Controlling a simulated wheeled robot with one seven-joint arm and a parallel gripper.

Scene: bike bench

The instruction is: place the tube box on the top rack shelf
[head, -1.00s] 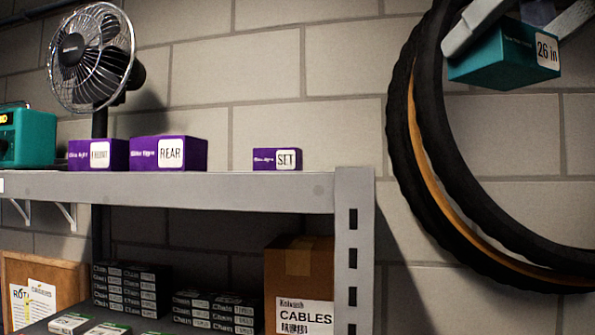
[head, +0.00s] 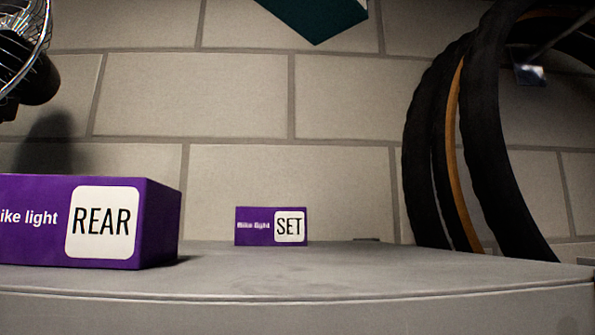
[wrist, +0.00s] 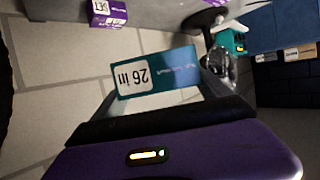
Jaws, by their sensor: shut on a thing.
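The tube box is teal with a white "26 in" label. In the wrist view the tube box (wrist: 178,72) sits between the fingers of my gripper (wrist: 160,86), which is shut on it. In the head view only the lower corner of the tube box (head: 316,16) shows at the top edge, in the air above the shelf; my gripper is out of that view. The grey top rack shelf (head: 330,275) spans the bottom of the head view.
A purple REAR light box (head: 100,220) stands on the shelf at left. A smaller purple SET box (head: 270,226) stands farther back. Bare shelf lies right of both. Tyres (head: 487,140) hang at right, and a fan (head: 25,50) is at the left edge.

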